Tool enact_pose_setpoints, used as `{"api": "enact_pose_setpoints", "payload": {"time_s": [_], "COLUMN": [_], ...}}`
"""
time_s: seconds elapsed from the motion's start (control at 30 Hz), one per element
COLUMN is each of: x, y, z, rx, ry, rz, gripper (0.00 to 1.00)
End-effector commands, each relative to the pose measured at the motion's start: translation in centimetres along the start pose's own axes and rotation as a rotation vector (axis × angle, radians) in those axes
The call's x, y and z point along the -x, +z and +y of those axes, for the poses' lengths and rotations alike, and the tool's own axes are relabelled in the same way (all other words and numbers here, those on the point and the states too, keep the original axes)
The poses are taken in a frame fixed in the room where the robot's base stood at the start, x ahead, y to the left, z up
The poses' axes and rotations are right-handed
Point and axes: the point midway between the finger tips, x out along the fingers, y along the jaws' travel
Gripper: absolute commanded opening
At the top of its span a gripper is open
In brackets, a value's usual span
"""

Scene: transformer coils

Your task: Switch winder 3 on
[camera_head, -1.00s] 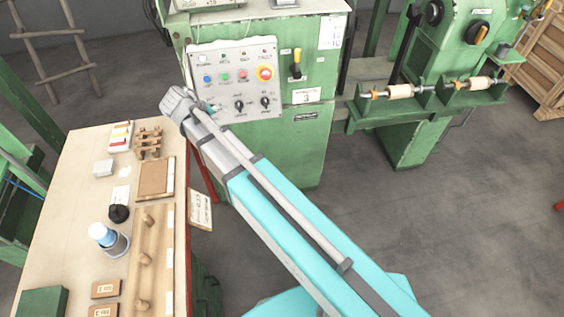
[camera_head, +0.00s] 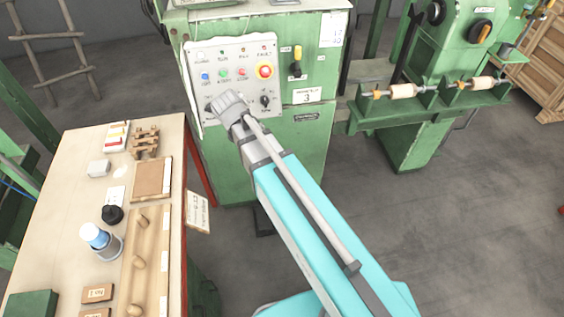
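Winder 3 is a green cabinet (camera_head: 262,160) with a plate reading 3 (camera_head: 307,95). A black knob (camera_head: 265,101) shows lower right; another is partly covered at lower left. Right of the panel is a black switch with an upright yellow handle (camera_head: 296,66). My wrist covers the panel's lower middle. My gripper's fingers are hidden behind it.
A table (camera_head: 62,190) at left holds a board, a blue-capped bottle (camera_head: 95,236), blocks and a black round object. A tag (camera_head: 198,212) hangs at its right edge. Another green machine (camera_head: 410,140) with spools stands right. The floor between is clear.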

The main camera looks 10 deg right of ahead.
Motion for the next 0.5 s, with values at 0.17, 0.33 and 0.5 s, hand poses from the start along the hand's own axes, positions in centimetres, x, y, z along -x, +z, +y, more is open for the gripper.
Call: {"api": "enact_pose_setpoints", "payload": {"time_s": [0.17,0.33,0.5], "x": [-1.7,-3.0,-4.1], "y": [2.1,4.0,5.8], "z": [1.1,1.9,2.6], "rx": [-0.03,-0.059,-0.087], "ry": [-0.044,-0.089,-0.137], "rz": [-0.033,-0.061,-0.088], "gripper": [0.94,0.94,0.94]}}
